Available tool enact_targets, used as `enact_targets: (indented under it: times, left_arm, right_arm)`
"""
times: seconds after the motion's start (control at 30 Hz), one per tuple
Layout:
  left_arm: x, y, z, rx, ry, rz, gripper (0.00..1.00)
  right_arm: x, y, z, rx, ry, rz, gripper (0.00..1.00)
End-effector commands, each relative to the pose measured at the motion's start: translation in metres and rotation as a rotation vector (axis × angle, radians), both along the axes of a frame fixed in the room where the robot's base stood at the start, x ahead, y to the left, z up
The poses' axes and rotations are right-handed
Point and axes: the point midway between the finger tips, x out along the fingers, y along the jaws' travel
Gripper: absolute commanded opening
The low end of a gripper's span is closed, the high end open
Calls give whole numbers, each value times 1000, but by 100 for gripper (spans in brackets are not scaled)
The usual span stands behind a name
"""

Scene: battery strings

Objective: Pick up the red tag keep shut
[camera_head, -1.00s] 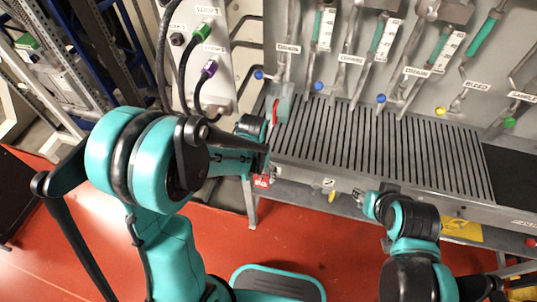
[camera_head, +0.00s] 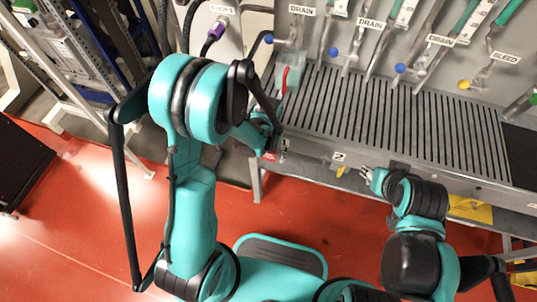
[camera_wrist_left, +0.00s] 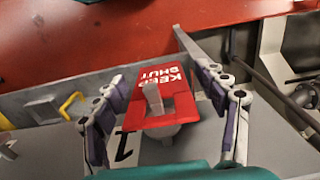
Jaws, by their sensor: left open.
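The red tag (camera_wrist_left: 155,85), with white "KEEP SHUT" lettering, lies between the two fingers of my left gripper (camera_wrist_left: 165,105) in the left wrist view. The fingers are open, one on each side of it. A pale peg or hook overlaps the tag's lower middle. In the head view the tag (camera_head: 269,156) shows as a small red patch at the bench's front left corner, partly hidden by my left gripper (camera_head: 278,146). My right gripper (camera_head: 367,175) is small, in front of the bench edge; its opening is unclear.
A label "1" (camera_wrist_left: 126,146) is beside the tag, and a label "2" (camera_head: 338,157) is further right on the bench front. The slotted bench top (camera_head: 400,110) has pipes with coloured knobs and "DRAIN" labels behind it. Red floor (camera_head: 320,220) lies open in front.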

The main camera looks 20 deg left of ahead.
Motion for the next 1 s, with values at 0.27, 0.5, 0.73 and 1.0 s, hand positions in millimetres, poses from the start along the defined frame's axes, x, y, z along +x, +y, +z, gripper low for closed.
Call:
enact_targets:
  times: [0.27, 0.5, 0.73, 1.0]
  left_arm:
    - [0, 0, 1, 0, 0, 0, 28]
    - [0, 0, 1, 0, 0, 0, 28]
    - [0, 0, 9, 0, 0, 0, 28]
    - [-32, 1, 18, 0, 0, -1, 28]
  right_arm:
    - [0, 0, 1, 0, 0, 0, 40]
    - [0, 0, 1, 0, 0, 0, 40]
    - [0, 0, 7, 0, 0, 0, 40]
    - [0, 0, 17, 0, 0, 0, 40]
